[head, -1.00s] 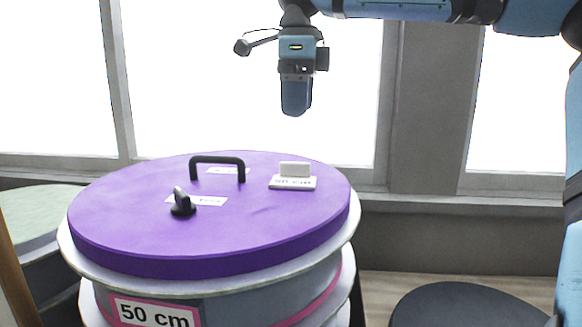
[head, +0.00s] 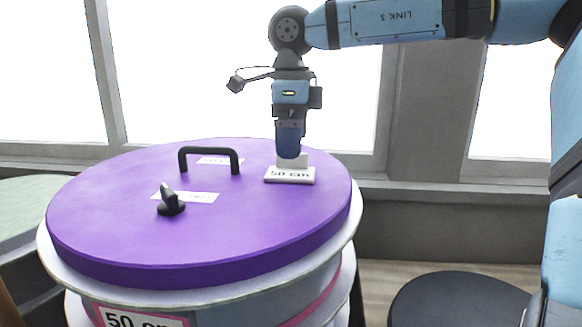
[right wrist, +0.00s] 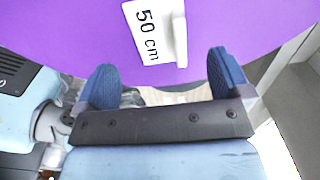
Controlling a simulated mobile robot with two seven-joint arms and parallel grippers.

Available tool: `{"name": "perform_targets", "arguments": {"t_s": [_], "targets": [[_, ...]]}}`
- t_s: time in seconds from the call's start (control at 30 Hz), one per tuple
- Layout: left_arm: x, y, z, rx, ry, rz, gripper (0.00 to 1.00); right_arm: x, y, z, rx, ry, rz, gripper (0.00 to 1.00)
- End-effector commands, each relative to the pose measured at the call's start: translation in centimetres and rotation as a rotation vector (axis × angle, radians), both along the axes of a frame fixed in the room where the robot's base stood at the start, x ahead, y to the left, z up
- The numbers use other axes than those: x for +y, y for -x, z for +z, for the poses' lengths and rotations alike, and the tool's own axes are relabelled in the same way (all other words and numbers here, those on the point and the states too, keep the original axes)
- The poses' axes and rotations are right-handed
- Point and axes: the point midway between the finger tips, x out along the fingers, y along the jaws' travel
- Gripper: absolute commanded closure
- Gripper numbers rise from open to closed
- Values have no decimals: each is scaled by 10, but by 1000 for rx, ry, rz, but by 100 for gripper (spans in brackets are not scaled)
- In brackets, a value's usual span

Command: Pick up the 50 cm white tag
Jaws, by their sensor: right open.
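The white 50 cm tag (head: 290,175) lies near the right edge of the purple lid, with an upright white block on its back part. In the right wrist view the tag (right wrist: 148,32) is ahead of the fingertips, its upright part facing right. My right gripper (head: 289,155) points straight down above the tag, its fingers overlapping the upright block in the head view. In the right wrist view its two blue fingers (right wrist: 162,72) are apart with nothing between them. My left gripper is not in view.
The purple lid (head: 110,225) tops a round mould labelled 50 cm. It carries a black handle (head: 209,150), a black knob (head: 171,205) and white labels (head: 199,197). A dark round stool-like top (head: 460,300) is at lower right. Windows are behind.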

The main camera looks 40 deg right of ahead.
Motion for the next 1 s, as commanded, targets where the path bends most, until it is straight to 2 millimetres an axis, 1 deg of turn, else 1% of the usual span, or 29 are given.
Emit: {"name": "perform_targets", "arguments": {"t_s": [0.03, 0.17, 0.2, 0.3, 0.4, 0.57, 0.6, 0.67, 0.7, 0.77, 0.8, 0.83, 1.0], "targets": [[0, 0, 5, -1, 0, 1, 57, 1, 0, -5, 3, -1, 1, 4], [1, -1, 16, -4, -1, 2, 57, 2, -2, -24, 6, -1, 1, 4], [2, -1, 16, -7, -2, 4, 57, 2, -2, -31, 4, -2, 0, 4], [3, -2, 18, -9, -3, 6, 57, 2, -2, -42, 2, -1, 0, 4], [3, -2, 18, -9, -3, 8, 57, 2, -2, -46, -1, -1, -1, 4], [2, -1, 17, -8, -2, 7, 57, 2, -2, -47, -2, 0, -1, 4], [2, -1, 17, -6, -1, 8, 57, 2, -2, -46, -1, 0, -1, 9], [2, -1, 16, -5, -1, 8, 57, 2, -2, -46, -1, 0, -1, 23], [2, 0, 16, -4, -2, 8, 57, 2, -2, -46, -1, 0, -1, 32], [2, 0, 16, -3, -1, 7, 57, 2, -2, -46, -1, 0, -1, 46], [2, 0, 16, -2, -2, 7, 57, 2, -2, -46, -1, 0, -1, 55], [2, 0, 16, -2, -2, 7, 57, 2, -2, -46, -1, -1, -1, 58], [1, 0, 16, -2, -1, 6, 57, 2, -2, -46, -1, -1, -1, 58]]}}
